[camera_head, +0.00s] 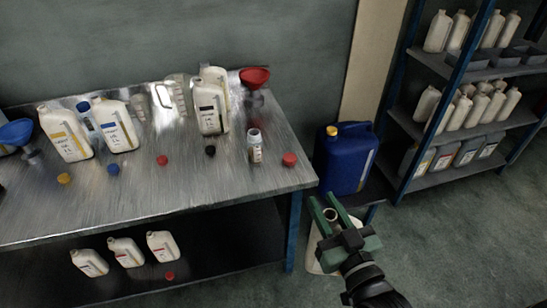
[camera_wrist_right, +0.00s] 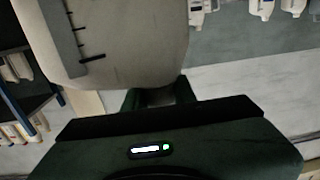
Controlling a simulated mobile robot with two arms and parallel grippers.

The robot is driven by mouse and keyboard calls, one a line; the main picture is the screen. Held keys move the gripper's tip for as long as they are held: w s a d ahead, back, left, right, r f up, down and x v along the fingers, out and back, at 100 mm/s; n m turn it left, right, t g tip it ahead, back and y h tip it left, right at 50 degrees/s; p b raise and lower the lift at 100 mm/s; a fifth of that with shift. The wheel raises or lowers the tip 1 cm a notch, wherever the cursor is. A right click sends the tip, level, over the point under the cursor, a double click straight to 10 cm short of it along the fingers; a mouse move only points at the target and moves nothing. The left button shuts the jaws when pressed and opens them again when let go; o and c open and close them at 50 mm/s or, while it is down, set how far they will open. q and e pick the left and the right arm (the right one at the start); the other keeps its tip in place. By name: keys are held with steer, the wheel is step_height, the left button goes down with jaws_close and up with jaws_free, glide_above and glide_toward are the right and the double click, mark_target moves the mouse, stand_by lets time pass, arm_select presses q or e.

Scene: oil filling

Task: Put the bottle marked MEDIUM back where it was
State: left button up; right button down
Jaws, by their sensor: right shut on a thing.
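My right gripper (camera_head: 323,200) is shut on a large off-white bottle (camera_head: 316,248), near its open neck. The bottle hangs in front of the right end of the table, apart from it. It also fills the upper left of the right wrist view (camera_wrist_right: 130,45), where a grey strip with dark marks shows on its side. I cannot read the word MEDIUM on it or on any other bottle. My left gripper is not in view.
The metal table (camera_head: 215,195) holds several white bottles, loose caps, a red funnel (camera_head: 255,77) and a small bottle (camera_head: 255,148). Three white bottles stand on its lower shelf (camera_head: 215,255). A blue canister (camera_head: 345,165) stands right of the table, beside a loaded rack (camera_head: 440,70).

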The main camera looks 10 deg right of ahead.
steer(key=shift+m+h, duration=0.4)
steer(key=shift+h, duration=0.2)
steer(key=shift+s+a+f, duration=0.1)
steer(key=shift+s+a, duration=0.1)
steer(key=shift+s, duration=0.55)
steer(key=shift+s+a+f, duration=0.1)
steer(key=shift+s+a, duration=0.05)
steer(key=shift+s, duration=0.6)
steer(key=shift+s+a+f, duration=0.1)
steer(key=shift+s+a, duration=0.1)
steer(key=shift+s, duration=0.55)
steer(key=shift+r, duration=0.1)
steer(key=shift+w, duration=0.1)
